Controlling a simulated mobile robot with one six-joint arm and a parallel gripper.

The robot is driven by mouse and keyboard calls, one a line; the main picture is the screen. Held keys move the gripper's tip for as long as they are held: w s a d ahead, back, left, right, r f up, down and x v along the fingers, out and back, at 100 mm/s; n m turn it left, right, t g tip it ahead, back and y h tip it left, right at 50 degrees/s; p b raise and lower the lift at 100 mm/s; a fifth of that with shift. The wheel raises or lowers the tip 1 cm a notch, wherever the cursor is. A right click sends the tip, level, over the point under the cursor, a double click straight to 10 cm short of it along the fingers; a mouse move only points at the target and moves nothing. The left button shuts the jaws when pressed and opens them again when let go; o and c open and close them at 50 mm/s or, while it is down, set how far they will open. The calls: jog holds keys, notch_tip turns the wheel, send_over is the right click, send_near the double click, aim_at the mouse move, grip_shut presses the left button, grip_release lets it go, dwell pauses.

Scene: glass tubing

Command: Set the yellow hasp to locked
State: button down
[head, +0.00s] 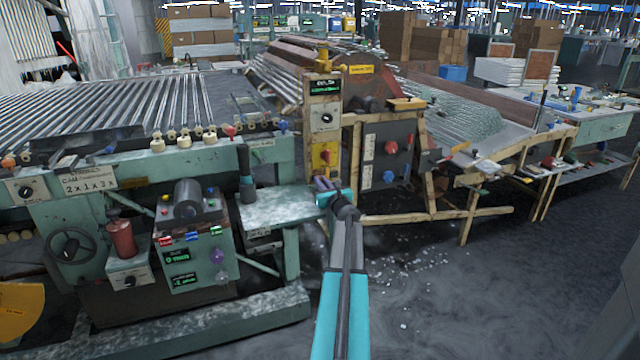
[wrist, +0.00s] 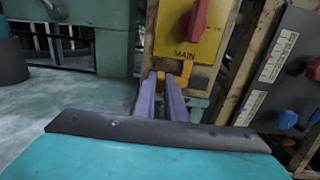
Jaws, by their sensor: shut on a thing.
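The yellow hasp (wrist: 187,67) is a small orange-yellow piece at the lower edge of a yellow panel (wrist: 182,45) marked MAIN. My gripper (wrist: 172,82) has its two purple fingers at the hasp in the wrist view, close together and shut on it. The fingertips hide part of the hasp, so I cannot tell its exact setting. In the head view my gripper (head: 322,184) is just below the yellow panel (head: 319,164), and the hasp is too small to make out there.
A red rotary switch (wrist: 196,20) sits on the panel just above the hasp. A grey box (head: 388,150) with red and blue knobs stands to the right on wooden framing. A pale metal table (head: 285,208) is close on the left. Open floor lies at right.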

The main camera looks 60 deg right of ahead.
jog(key=shift+s+d, duration=0.75)
jog(key=shift+d, duration=0.25)
jog(key=c, duration=1.8)
grip_release()
jog(key=v, duration=1.3)
jog(key=shift+s+a+p, duration=0.3)
jog(key=shift+p, duration=0.05)
jog(key=shift+s, duration=0.1)
